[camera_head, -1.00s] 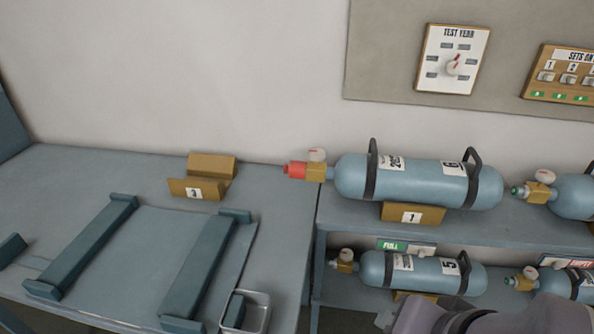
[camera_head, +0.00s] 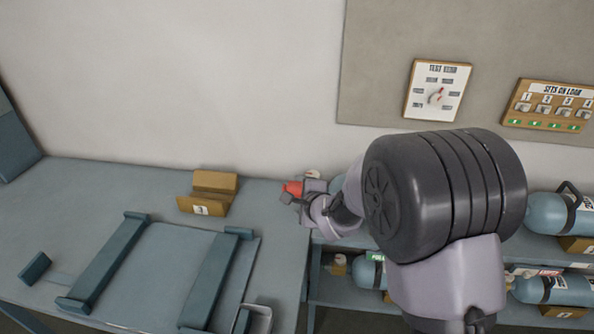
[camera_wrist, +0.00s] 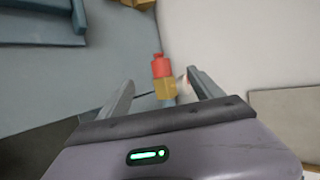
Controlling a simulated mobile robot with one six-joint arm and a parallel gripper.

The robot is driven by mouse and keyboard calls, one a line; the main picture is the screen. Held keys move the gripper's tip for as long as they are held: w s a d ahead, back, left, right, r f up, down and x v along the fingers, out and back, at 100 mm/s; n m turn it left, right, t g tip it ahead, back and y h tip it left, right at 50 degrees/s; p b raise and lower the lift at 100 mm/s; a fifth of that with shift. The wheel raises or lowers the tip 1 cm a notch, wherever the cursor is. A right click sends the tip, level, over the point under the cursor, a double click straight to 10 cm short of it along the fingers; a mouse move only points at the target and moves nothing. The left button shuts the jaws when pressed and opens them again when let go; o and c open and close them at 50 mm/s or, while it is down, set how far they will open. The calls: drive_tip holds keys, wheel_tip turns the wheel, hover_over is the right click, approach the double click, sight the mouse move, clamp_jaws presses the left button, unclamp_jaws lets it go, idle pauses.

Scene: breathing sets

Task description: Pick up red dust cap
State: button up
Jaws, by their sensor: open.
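The red dust cap (camera_head: 292,188) sits on the valve end of the upper cylinder, at the right edge of the bench. In the wrist view the red cap (camera_wrist: 161,66) is at the outer end of the brass valve block (camera_wrist: 164,88). My gripper (camera_head: 297,197) is beside the cap in the head view. In the wrist view my gripper (camera_wrist: 160,78) is open, with one finger on each side of the valve and a gap to both. Nothing is held. My arm hides most of the upper cylinder in the head view.
The bench (camera_head: 90,190) holds an empty brown cradle (camera_head: 208,194) and a rack with two dark rails (camera_head: 108,262). A metal tray (camera_head: 258,318) is at the bench front. More cylinders (camera_head: 548,215) lie on the right shelves. The wall stands close behind.

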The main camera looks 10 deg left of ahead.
sight(290, 190)
drive_tip(key=b+x, duration=0.1)
drive_tip(key=x, duration=0.4)
drive_tip(key=b+x, duration=0.1)
drive_tip(key=x, duration=0.5)
drive_tip(key=d+b+x, duration=0.1)
drive_tip(key=b+x, duration=0.1)
drive_tip(key=x, duration=0.3)
drive_tip(key=shift+w+f, duration=0.25)
drive_tip(key=shift+f, duration=0.15)
drive_tip(key=shift+s+r, duration=0.1)
drive_tip(key=shift+c, duration=0.4)
